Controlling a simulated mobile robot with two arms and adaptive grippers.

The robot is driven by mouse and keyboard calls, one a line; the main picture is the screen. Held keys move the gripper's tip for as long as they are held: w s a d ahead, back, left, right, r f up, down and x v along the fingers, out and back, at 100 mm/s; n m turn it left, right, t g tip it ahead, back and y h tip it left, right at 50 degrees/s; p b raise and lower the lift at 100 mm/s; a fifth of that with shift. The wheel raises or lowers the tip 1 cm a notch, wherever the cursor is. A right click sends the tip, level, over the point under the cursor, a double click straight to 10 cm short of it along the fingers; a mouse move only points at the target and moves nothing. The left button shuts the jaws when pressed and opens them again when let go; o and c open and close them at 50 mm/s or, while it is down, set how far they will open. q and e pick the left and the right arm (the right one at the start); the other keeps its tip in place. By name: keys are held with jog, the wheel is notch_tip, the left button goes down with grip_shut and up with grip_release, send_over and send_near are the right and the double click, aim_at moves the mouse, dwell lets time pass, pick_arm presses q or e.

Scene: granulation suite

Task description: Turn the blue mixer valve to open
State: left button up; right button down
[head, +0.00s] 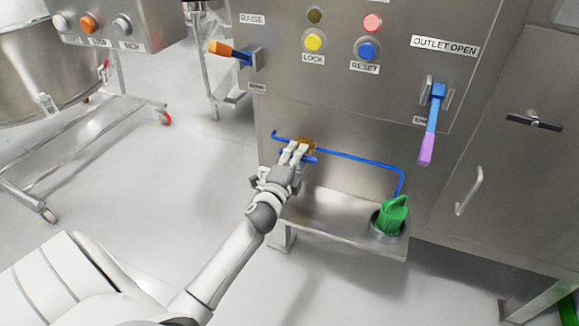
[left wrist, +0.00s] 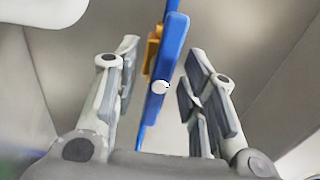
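A blue valve handle (head: 312,160) with a brass body (head: 308,144) sits on a thin blue pipe (head: 360,159) on the front of the steel cabinet. My left gripper (head: 295,152) is at this valve and covers part of it. In the left wrist view, the blue handle (left wrist: 172,50) runs lengthwise between the open fingers of my left gripper (left wrist: 162,88). Gaps show on both sides, so the fingers are around it without visible contact. The brass part (left wrist: 152,50) shows behind it. My right gripper is not in view.
Above are an orange-tipped lever (head: 230,52), a blue lever with a purple end (head: 431,125) under the label OUTLET OPEN, and several buttons. A steel shelf (head: 335,215) below holds a green-topped item (head: 392,214) in a cup. Floor at left is partly clear, beside a wheeled steel vessel (head: 45,75).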

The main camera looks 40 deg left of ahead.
pick_arm(q)
jog(key=v, duration=1.1)
jog(key=shift+s, duration=0.25)
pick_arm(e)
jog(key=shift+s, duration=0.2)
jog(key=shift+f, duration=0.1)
